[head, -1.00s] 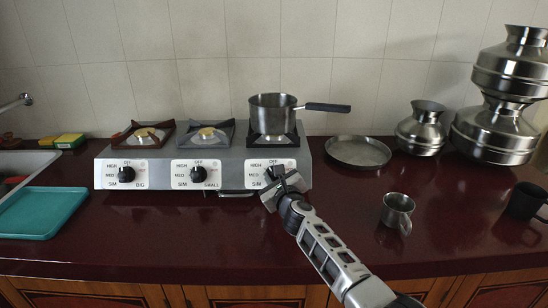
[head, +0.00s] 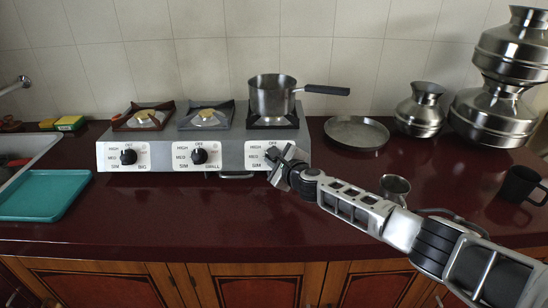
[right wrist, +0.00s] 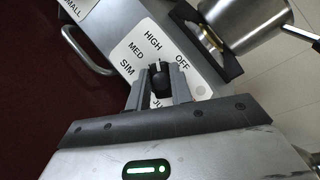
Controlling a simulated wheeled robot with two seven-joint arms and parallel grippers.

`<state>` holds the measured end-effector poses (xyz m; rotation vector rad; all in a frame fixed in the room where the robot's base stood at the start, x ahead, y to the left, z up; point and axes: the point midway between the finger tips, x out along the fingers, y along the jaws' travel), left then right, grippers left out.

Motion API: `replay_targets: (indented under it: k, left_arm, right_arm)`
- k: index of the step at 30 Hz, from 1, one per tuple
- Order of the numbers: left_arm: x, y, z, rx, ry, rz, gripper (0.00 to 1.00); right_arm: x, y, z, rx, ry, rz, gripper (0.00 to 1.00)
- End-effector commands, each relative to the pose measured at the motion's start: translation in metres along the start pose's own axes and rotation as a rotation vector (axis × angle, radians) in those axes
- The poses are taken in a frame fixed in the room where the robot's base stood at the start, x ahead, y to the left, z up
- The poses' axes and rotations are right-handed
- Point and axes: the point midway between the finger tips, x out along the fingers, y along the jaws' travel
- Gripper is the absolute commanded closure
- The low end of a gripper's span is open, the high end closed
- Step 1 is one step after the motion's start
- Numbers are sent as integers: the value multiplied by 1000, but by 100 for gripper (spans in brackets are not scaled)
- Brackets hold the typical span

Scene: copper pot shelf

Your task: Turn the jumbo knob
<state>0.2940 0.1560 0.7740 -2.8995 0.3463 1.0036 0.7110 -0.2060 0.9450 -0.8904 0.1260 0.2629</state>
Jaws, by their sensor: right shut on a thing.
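The jumbo knob is the black knob on the right of the stove front. In the right wrist view the knob (right wrist: 160,81) sits between my two fingers, its pale mark pointing roughly toward the HIGH label. In the head view my right gripper (head: 276,165) covers most of it, and the gripper also shows in the right wrist view (right wrist: 159,88), shut on the knob. The control plate's lower lettering is partly hidden by the fingers. The stove (head: 222,159) stands against the tiled wall. My left gripper is not in view.
A saucepan (head: 271,98) sits on the right burner above the knob. The big knob (head: 128,157) and small knob (head: 199,156) are to the left. A steel cup (head: 394,187) stands beside my right forearm, partly hidden. The counter before the stove's left half is clear.

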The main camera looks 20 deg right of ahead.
Motion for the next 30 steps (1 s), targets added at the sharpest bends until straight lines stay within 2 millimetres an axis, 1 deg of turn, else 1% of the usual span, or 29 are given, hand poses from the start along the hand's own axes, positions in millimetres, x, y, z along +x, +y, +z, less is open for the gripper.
replay_targets:
  k: [8, 9, 11, 12, 23, 26, 30]
  left_arm:
    - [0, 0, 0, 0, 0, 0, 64]
    - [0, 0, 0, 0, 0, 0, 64]
    - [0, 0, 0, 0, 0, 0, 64]
    - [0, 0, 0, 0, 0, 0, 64]
    - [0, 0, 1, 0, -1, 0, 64]
    - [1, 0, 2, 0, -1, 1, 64]
    - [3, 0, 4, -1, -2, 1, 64]
  right_arm:
    - [0, -1, 0, 0, 0, -1, 100]
    - [0, -1, 0, 0, 0, -1, 76]
    - [0, -1, 0, 0, 0, -1, 59]
    - [0, -1, 0, 0, 0, -1, 56]
    - [-3, -1, 0, -1, -2, -3, 56]
    - [-10, -2, 0, -3, -3, -5, 56]
    - [-27, 0, -1, -4, -2, 0, 56]
